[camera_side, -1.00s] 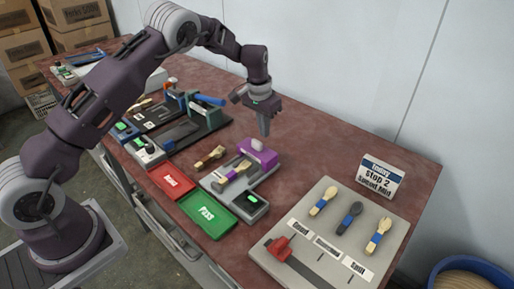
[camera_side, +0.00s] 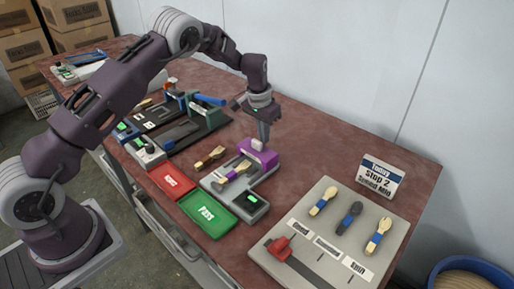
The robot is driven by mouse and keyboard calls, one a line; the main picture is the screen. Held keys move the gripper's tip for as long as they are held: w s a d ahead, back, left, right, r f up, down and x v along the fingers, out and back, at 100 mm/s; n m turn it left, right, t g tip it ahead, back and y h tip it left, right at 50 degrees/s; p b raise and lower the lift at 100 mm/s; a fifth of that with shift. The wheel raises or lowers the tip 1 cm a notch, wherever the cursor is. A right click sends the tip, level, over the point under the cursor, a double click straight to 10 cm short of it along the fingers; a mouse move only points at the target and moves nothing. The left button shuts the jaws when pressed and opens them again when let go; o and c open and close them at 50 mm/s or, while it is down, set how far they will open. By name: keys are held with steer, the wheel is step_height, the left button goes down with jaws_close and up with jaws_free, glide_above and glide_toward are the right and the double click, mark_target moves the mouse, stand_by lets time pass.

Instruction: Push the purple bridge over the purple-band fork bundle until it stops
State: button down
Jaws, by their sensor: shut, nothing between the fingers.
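The purple bridge (camera_side: 258,156) sits at the back right of a grey fixture (camera_side: 262,179), with a small white knob (camera_side: 256,144) on top. A fork bundle with a purple band (camera_side: 234,174) lies on the fixture, in front and to the left of the bridge. The bridge is beside the bundle, not over it. My gripper (camera_side: 264,142) is shut and empty, pointing down at the far side of the bridge, close to the knob. I cannot tell whether the fingertips touch the bridge.
Another wooden bundle (camera_side: 210,157) lies on the table left of the fixture. A red tray (camera_side: 171,181) and a green Pass tray (camera_side: 208,214) are in front. A grey sample board (camera_side: 290,218) stands at right. A sign (camera_side: 380,176) is behind it.

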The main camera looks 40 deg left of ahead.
mark_target(255, 145)
steer(key=shift+s, duration=3.8)
